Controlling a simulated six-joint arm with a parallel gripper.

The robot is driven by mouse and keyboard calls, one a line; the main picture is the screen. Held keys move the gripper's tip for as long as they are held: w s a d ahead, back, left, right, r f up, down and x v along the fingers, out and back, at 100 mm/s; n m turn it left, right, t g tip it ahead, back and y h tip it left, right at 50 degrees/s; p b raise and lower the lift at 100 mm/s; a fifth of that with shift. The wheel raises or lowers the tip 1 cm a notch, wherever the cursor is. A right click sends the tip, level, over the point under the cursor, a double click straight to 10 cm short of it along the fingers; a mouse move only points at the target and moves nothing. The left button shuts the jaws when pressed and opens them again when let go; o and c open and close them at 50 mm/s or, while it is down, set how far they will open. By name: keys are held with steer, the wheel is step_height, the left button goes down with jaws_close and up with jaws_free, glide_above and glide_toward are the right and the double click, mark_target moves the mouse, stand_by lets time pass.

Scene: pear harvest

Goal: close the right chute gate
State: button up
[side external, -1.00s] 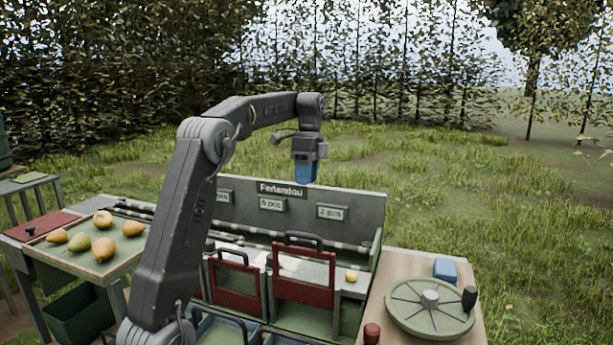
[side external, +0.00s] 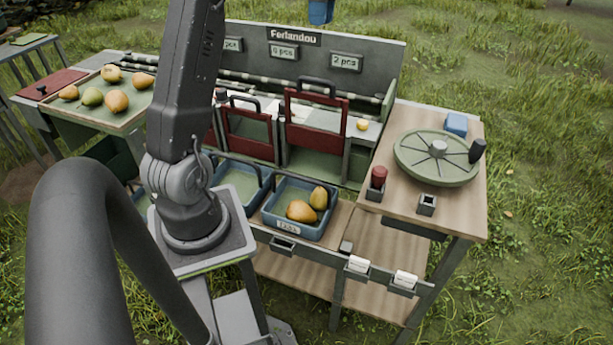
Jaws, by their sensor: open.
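The right chute gate (side external: 344,124) is a red frame with a black handle (side external: 318,83) on top, in the chute front right of centre. It stands higher than the red gate (side external: 250,142) on its left, and a green surface shows below it. My gripper (side external: 320,10) shows only as blue fingertips at the top edge, high above the sign board and well apart from the gate. The rest of it is out of frame; nothing shows held.
A blue crate (side external: 268,216) with two pears stands below the gate, beside another blue crate (side external: 233,167). A small yellow fruit (side external: 362,125) lies right of the gate. The right table holds a round green wheel (side external: 437,170), a blue block (side external: 456,123) and a red-topped item (side external: 379,176).

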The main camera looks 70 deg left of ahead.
steer(key=f, duration=0.4)
steer(key=s+d+f, duration=0.1)
steer(key=f, duration=0.4)
steer(key=s+f, duration=0.1)
steer(key=f, duration=0.3)
steer(key=shift+s+d+f, duration=0.1)
steer(key=shift+d+f, duration=0.15)
steer(key=shift+f, duration=0.05)
jaws_close()
